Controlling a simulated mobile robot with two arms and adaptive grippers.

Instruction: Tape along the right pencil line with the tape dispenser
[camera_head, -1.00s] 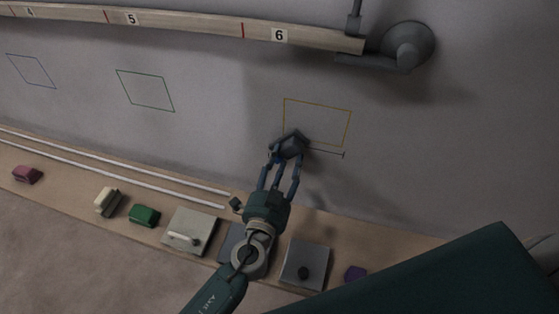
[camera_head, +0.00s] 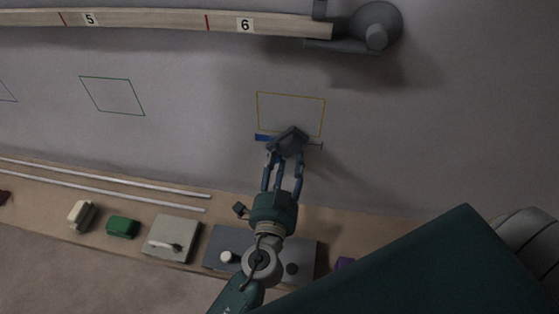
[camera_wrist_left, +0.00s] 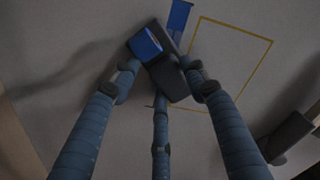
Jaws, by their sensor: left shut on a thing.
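The tape dispenser (camera_head: 292,141) is a dark grey block with a blue tape roll, which shows in the left wrist view (camera_wrist_left: 146,43). My left gripper (camera_head: 285,158) is shut on it and holds it at the wall, just under the yellow outlined square. A blue tape strip (camera_head: 264,138) lies on the wall to the left of the dispenser, near the square's lower left corner. It also shows in the left wrist view (camera_wrist_left: 179,18). A short end of the dark pencil line (camera_head: 316,144) shows right of the dispenser; its middle is hidden. My right gripper is not in view.
The yellow square (camera_head: 291,93) and a green outline (camera_head: 112,95) are on the wall. Above runs a numbered rail (camera_head: 160,23) with a round grey fitting (camera_head: 375,25). Below is a ledge with a green block (camera_head: 122,227), a cream block (camera_head: 80,213) and grey plates (camera_head: 172,238).

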